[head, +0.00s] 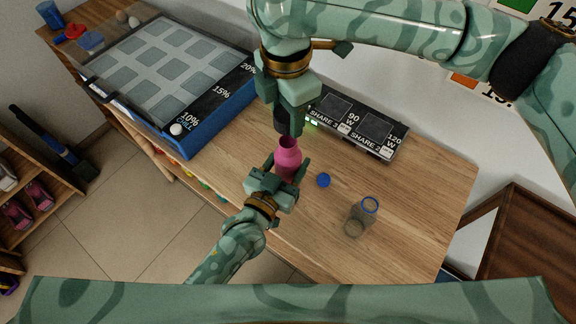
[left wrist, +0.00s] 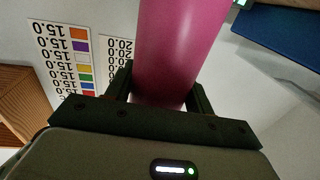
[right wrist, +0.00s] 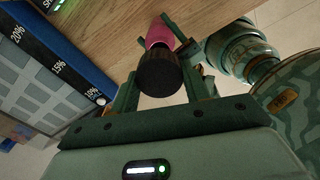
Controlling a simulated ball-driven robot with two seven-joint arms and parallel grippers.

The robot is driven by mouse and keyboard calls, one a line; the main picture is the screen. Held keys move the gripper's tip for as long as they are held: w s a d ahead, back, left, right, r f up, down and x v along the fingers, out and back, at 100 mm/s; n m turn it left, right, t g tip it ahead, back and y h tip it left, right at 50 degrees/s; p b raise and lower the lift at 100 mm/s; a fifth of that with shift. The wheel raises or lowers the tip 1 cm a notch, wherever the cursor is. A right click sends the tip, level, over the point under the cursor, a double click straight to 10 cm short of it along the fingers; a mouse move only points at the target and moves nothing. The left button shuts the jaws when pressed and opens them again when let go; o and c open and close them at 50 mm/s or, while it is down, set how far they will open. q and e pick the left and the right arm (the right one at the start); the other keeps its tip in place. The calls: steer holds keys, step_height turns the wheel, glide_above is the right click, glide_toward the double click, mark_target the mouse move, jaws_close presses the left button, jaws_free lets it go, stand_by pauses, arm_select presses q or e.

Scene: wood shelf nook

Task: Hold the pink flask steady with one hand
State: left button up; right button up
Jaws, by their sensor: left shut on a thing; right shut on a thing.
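The pink flask (head: 288,158) is held over the wooden table, its open mouth facing up in the head view. My left gripper (head: 280,176) is shut around its body; the left wrist view shows the flask (left wrist: 178,50) between both fingers. My right gripper (head: 288,112) comes down from above and is shut on a black ribbed lid (right wrist: 160,75). In the head view the dark lid (head: 283,122) shows just beyond the flask's mouth and looks apart from it. The right wrist view shows the flask (right wrist: 160,33) partly hidden behind the lid.
A small blue cap (head: 323,180) and a clear jar with a blue rim (head: 358,222) stand right of the flask on the wooden table (head: 420,200). A blue-sided panelled unit (head: 215,110) is at the left, a black share panel (head: 355,125) at the wall.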

mark_target(287, 142)
steer(key=shift+f, duration=2.35)
steer(key=shift+f, duration=0.9)
steer(key=shift+f, duration=0.5)
